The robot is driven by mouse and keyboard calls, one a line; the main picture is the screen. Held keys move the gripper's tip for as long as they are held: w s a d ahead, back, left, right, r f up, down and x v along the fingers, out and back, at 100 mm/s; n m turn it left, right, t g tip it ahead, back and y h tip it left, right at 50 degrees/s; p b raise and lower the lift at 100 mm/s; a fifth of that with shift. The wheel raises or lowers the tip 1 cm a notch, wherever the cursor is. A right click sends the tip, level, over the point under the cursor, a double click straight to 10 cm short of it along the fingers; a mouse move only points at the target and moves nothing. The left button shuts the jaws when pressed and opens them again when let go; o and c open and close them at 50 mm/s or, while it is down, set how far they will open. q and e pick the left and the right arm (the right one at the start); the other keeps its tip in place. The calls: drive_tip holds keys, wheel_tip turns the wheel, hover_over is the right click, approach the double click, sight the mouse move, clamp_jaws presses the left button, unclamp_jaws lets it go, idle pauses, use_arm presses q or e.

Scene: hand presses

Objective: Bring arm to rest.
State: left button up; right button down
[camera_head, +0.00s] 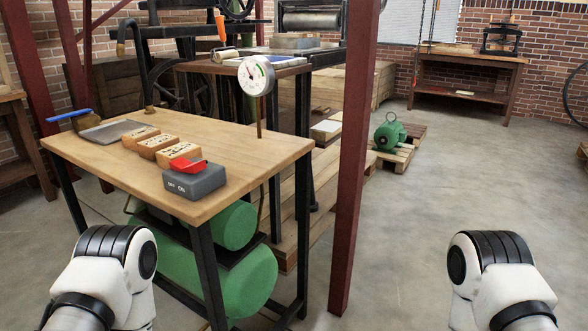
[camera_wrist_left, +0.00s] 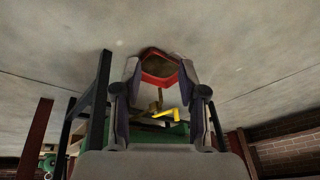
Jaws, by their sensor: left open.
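My left arm (camera_head: 103,268) shows at the lower left of the head view, in front of the wooden table. My right arm (camera_head: 497,272) shows at the lower right over bare floor. Neither gripper is visible in the head view. In the left wrist view my left gripper (camera_wrist_left: 159,76) has its two fingers spread apart. A red-edged shape (camera_wrist_left: 160,80) with a dark middle shows between the fingertips; I cannot tell what it is or whether it touches them. A yellow handle-like part (camera_wrist_left: 172,113) shows lower between the fingers.
The wooden table (camera_head: 232,140) bears a grey box with a red switch (camera_head: 194,180), wooden blocks (camera_head: 158,145), a grey tray (camera_head: 110,131) and a dial gauge (camera_head: 256,76). Green tanks (camera_head: 245,278) sit below. A red post (camera_head: 352,160) stands beside it. The floor (camera_head: 450,190) at right is clear.

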use_arm(q)
drive_tip(key=s+d+m+g+h, duration=0.2)
drive_tip(key=s+d+g, duration=0.15)
drive_tip(key=s, duration=0.45)
wheel_tip(320, 180, up, 38)
drive_tip(key=p, duration=3.8)
drive_tip(key=shift+w, duration=0.15)
drive_tip(key=shift+r, duration=0.15)
idle(1.5)
